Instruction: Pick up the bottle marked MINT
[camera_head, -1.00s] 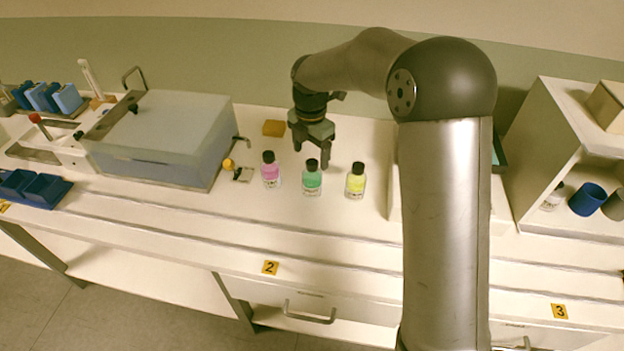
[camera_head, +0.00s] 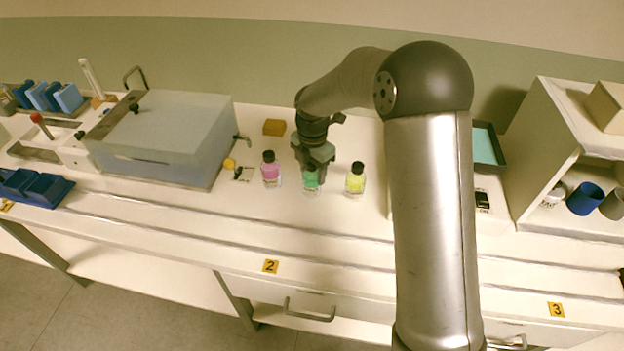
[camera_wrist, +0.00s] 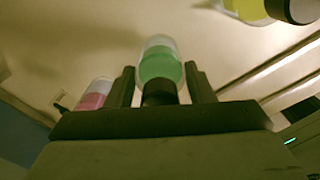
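A green bottle (camera_head: 311,184) stands on the bench between a pink bottle (camera_head: 271,173) and a yellow bottle (camera_head: 355,182). Their labels are too small to read, so I cannot tell which says MINT. My gripper (camera_head: 312,173) points down over the green bottle and hides its black cap in the head view. In the wrist view the green bottle (camera_wrist: 160,64) stands between my two fingers (camera_wrist: 162,86), with a gap on each side. My gripper is open around its cap. The pink bottle (camera_wrist: 95,95) and yellow bottle (camera_wrist: 248,10) show there too, outside the fingers.
A large grey box-shaped device (camera_head: 165,135) stands left of the bottles. An orange block (camera_head: 274,127) lies behind them, and a small yellow-topped item (camera_head: 229,163) lies to the left. A shelf unit (camera_head: 560,150) with a blue cup (camera_head: 586,198) is at right. The front bench strip is clear.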

